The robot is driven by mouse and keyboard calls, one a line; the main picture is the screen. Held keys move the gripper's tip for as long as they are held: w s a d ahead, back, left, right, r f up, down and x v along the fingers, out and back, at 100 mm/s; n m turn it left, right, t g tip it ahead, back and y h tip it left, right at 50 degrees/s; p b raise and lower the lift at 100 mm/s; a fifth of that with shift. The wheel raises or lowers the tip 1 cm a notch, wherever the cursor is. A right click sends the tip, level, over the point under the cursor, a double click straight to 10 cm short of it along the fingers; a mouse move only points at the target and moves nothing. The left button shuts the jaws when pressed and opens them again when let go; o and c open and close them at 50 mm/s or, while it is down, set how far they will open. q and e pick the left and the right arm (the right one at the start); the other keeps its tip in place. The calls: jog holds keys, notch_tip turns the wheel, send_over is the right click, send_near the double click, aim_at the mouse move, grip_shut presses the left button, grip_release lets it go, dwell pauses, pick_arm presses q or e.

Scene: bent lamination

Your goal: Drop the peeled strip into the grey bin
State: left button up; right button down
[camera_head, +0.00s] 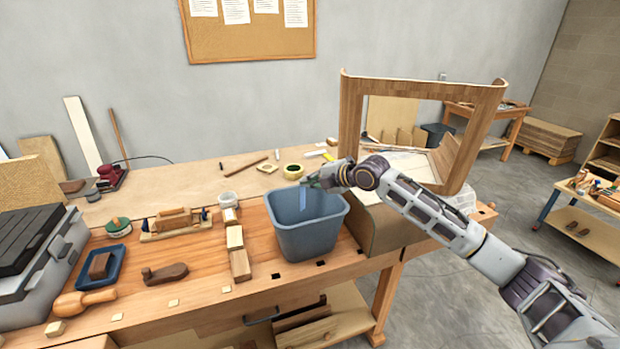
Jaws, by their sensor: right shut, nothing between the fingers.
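The grey bin (305,238), blue-grey and open at the top, stands on the workbench near its front edge. My right gripper (313,183) reaches in from the right and is over the bin's back rim. It looks small and dark here, and its fingers are shut with nothing between them. A narrow pale-blue piece (303,198), which may be the peeled strip, shows just below the fingertips within the bin's opening. Whether it touches the bin's inner wall I cannot tell. The bin's floor is hidden. My left gripper is not in view.
A bent wooden frame (352,115) stands on the bench behind my right arm. Wooden blocks (239,263), a plane (175,221) and a white tub (229,199) lie left of the bin. A grey toolbox (62,255) stands at far left.

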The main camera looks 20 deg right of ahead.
jog(key=shift+f, duration=0.5)
jog(key=c, duration=1.6)
grip_release()
jog(key=shift+o, duration=0.2)
jog(key=shift+s+d+r, duration=0.1)
jog(key=shift+s, duration=0.05)
jog(key=v, duration=1.1)
jog(key=shift+s+d, duration=0.15)
jog(key=shift+s, duration=0.1)
